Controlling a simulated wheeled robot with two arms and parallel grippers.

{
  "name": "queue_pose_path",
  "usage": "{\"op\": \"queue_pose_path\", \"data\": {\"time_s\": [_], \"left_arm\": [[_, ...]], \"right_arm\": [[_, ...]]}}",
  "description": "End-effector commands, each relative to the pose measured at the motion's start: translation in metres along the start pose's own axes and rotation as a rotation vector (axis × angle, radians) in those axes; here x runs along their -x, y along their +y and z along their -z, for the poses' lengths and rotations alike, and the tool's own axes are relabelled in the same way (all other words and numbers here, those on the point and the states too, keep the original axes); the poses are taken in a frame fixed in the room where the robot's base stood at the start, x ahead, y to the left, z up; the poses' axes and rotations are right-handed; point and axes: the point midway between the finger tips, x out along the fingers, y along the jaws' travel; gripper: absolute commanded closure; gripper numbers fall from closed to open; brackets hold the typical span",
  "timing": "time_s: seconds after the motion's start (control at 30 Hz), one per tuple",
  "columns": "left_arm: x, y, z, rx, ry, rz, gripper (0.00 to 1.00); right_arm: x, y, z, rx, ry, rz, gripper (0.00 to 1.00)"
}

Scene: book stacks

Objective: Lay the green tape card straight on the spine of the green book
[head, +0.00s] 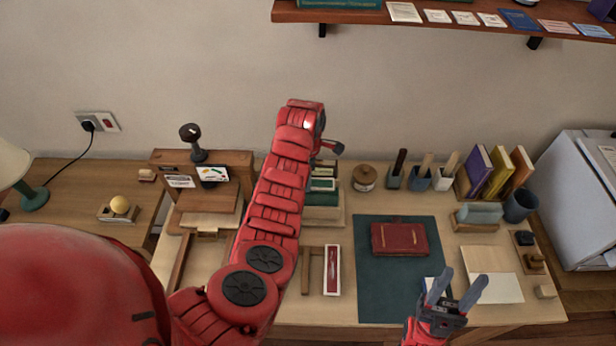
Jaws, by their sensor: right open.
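Green book-like pieces (322,199) sit on a wooden stand left of the mat, partly hidden behind my left arm. Whether one is the green book of the task I cannot tell. I cannot pick out the green tape card for sure; small green and white pieces (322,184) lie at the same stand. My right gripper (461,284) is open and empty-looking at the mat's right edge, in front of the red book. My left arm reaches up across the middle of the view; a dark part (334,147) shows at its end, but its fingers are not clear.
A red book (399,239) lies on the dark green mat (385,290). A tray with a red strip (332,270) is left of it. Upright books (497,172), tool cups (419,179) and a jar (364,177) line the back. A shelf (440,19) hangs above.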

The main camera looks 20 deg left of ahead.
Motion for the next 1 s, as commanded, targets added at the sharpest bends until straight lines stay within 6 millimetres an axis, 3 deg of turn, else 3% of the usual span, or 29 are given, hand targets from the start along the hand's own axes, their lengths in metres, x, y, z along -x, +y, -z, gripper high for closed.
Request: {"op": "queue_pose_path", "data": {"time_s": [1.0], "left_arm": [[-0.0105, 0.0, 0.0, 0.0, 0.0, 0.0, 0.96]], "right_arm": [[0.0043, -0.0002, -0.0007, 0.0, 0.0, 0.0, 0.5]]}}
